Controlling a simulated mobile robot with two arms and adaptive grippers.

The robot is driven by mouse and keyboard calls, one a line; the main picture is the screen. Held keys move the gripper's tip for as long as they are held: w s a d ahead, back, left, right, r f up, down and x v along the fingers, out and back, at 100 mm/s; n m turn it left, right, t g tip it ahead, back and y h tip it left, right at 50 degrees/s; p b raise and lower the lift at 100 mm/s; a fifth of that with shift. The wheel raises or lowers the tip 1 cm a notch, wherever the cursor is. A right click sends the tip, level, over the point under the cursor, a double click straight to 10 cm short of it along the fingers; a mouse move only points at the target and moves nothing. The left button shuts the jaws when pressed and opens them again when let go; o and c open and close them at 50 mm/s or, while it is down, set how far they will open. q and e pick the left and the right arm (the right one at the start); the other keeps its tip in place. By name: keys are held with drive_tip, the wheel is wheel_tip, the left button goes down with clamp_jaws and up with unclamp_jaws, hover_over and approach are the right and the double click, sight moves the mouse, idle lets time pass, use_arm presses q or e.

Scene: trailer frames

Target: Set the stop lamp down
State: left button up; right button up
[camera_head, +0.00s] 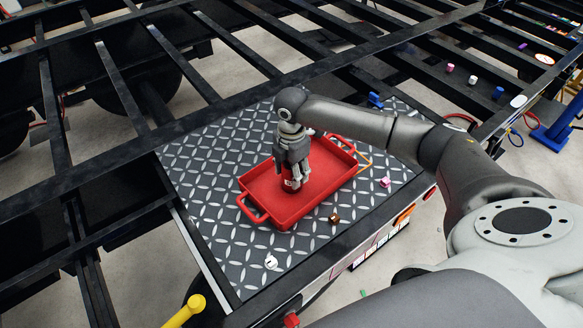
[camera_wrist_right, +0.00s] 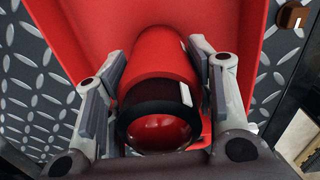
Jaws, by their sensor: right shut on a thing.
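The stop lamp (camera_wrist_right: 165,75) is a red cylinder with a dark ring and a glossy red dome, seen large in the right wrist view. My right gripper (camera_wrist_right: 160,95) has its fingers on both sides of the lamp and is shut on it. In the head view my right gripper (camera_head: 292,180) points down into the red tray (camera_head: 262,192), and it hides most of the lamp. I cannot tell whether the lamp touches the tray floor. My left gripper is not in view.
The tray lies on a diamond-plate deck (camera_head: 215,225) within a black trailer frame (camera_head: 180,128). A brown cube (camera_head: 334,218), a pink piece (camera_head: 385,182), a white piece (camera_head: 271,262) and a blue piece (camera_head: 375,100) lie around the tray. Open gaps show between the frame's beams.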

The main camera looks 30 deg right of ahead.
drive_tip(key=o, duration=1.1)
drive_tip(key=shift+f, duration=0.1)
wheel_tip(320, 180, up, 12)
drive_tip(key=b, duration=0.2)
drive_tip(key=shift+r+b, duration=0.2)
drive_tip(key=shift+b, duration=0.2)
